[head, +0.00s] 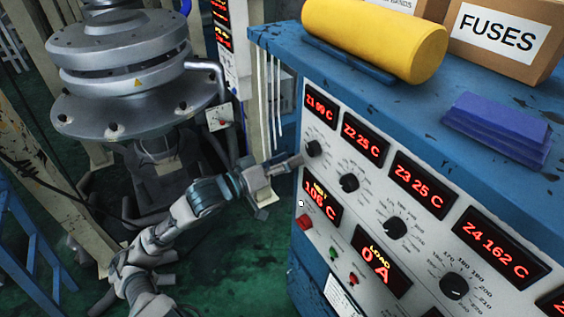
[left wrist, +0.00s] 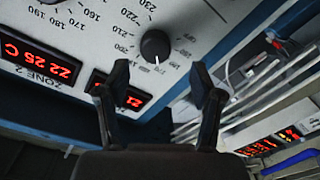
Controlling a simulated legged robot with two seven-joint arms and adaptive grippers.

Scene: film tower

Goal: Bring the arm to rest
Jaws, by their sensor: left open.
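My left arm (head: 205,200) reaches from the lower left toward the control panel (head: 345,222). My left gripper (head: 281,180) is open beside the left edge of the panel, near the zone 1 knob (head: 313,148). In the left wrist view the gripper's two dark fingers (left wrist: 159,82) stand apart with nothing between their tips. The zone 1 knob (left wrist: 155,45) shows just beyond the gap between them, and I cannot tell how far off it is. My right gripper is not in view.
The blue cabinet (head: 480,160) holds the panel's knobs and red displays. A yellow roll (head: 375,38), blue slabs (head: 498,125) and a FUSES box (head: 505,38) sit on top. A grey flanged machine (head: 130,75) stands behind my arm. Green floor (head: 245,270) shows between.

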